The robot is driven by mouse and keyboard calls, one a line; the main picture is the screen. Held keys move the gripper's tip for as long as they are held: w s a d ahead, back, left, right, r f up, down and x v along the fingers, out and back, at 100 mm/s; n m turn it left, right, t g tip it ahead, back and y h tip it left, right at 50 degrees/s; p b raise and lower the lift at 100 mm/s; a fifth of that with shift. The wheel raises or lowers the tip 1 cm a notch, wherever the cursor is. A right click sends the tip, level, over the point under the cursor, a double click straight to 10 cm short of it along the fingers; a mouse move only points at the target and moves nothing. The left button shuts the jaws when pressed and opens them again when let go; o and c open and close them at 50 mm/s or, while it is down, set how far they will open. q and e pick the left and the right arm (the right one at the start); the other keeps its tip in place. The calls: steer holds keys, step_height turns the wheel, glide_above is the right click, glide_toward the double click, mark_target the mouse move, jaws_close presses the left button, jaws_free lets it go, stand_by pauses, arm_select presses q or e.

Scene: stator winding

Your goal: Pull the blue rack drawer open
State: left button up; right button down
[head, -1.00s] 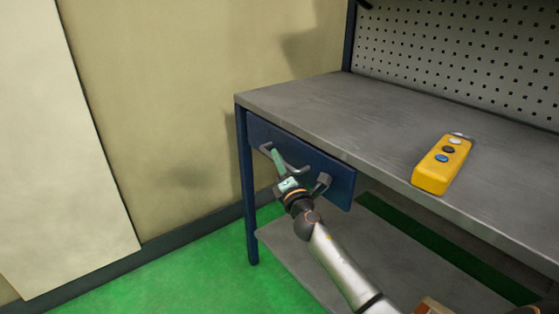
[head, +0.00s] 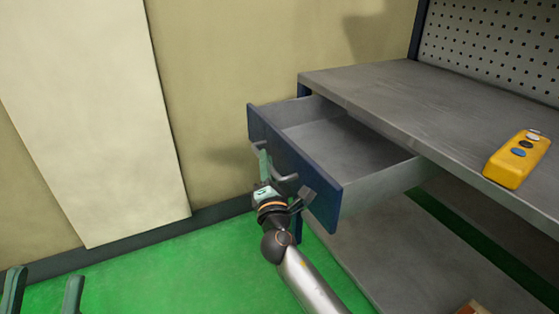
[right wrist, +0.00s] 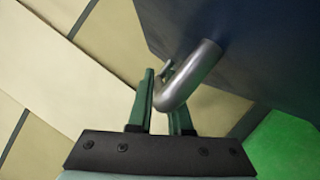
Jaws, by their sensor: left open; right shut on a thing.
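The blue drawer (head: 322,178) of the workbench stands pulled well out, and its grey inside looks empty. Its grey bar handle (head: 288,178) is on the front face. My right gripper (head: 267,170) is shut on this handle. In the right wrist view, the handle (right wrist: 190,78) passes between the green fingers of the right gripper (right wrist: 163,100), in front of the blue drawer face (right wrist: 250,40). My left gripper (head: 44,284) is at the lower left corner, its two fingers apart, with nothing between them. It is well away from the drawer.
The grey workbench top (head: 400,105) is above the drawer, with a yellow button box (head: 517,160) near its front edge. A lower shelf (head: 400,250) lies underneath. The green floor (head: 170,270) left of the drawer is clear up to the wall.

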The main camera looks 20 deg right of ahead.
arm_select(q)
steer(key=shift+a+f, duration=0.1)
steer(key=shift+a, duration=0.3)
arm_select(e)
steer(key=shift+a, duration=0.95)
steer(key=c, duration=0.8)
jaws_free()
steer(key=shift+c, duration=0.2)
arm_select(q)
steer(key=shift+r, duration=0.3)
arm_select(e)
steer(key=v, duration=1.2)
steer(key=shift+s, duration=0.35)
arm_select(q)
steer(key=shift+f, duration=0.15)
